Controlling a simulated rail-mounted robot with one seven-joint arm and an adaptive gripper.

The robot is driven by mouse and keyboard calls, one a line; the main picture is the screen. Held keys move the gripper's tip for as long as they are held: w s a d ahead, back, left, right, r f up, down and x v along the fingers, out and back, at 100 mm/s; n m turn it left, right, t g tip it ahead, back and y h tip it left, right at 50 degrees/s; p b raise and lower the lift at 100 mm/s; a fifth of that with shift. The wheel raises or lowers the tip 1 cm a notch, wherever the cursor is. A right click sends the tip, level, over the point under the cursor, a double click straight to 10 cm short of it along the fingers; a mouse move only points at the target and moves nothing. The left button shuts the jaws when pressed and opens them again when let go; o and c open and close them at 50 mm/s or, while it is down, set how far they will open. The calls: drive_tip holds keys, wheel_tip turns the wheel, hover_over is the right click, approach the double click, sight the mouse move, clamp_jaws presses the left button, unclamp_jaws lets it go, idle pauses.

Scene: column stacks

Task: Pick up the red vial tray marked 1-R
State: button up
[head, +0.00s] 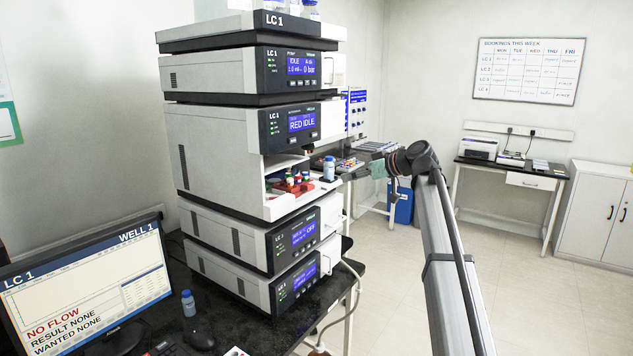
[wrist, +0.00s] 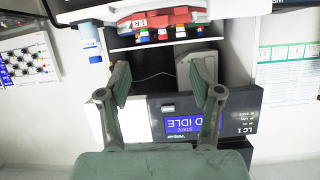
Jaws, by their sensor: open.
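The red vial tray (head: 302,187) sits in the open bay of the LC 1 stack, with several colour-capped vials in it.
The LC 1 panel (wrist: 190,122) reads IDLE. A monitor (head: 85,285) and a small bottle (head: 188,303) stand on the black bench. The floor at right is clear.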

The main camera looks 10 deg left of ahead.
drive_tip(key=n+p, duration=0.1)
drive_tip(key=p, duration=0.3)
approach(311, 186)
drive_tip(key=x, duration=0.4)
drive_tip(key=shift+s+a+r, duration=0.1)
drive_tip(key=shift+s+a, duration=0.2)
drive_tip(key=shift+a, duration=0.2)
drive_tip(key=p+x, duration=0.1)
drive_tip(key=x, duration=0.1)
drive_tip(key=p+x, duration=0.1)
drive_tip(key=x, duration=0.1)
drive_tip(key=shift+w, duration=0.45)
drive_tip(key=shift+w+a+f, duration=0.1)
drive_tip(key=shift+a+f, duration=0.15)
drive_tip(key=shift+f, duration=0.1)
clamp_jaws()
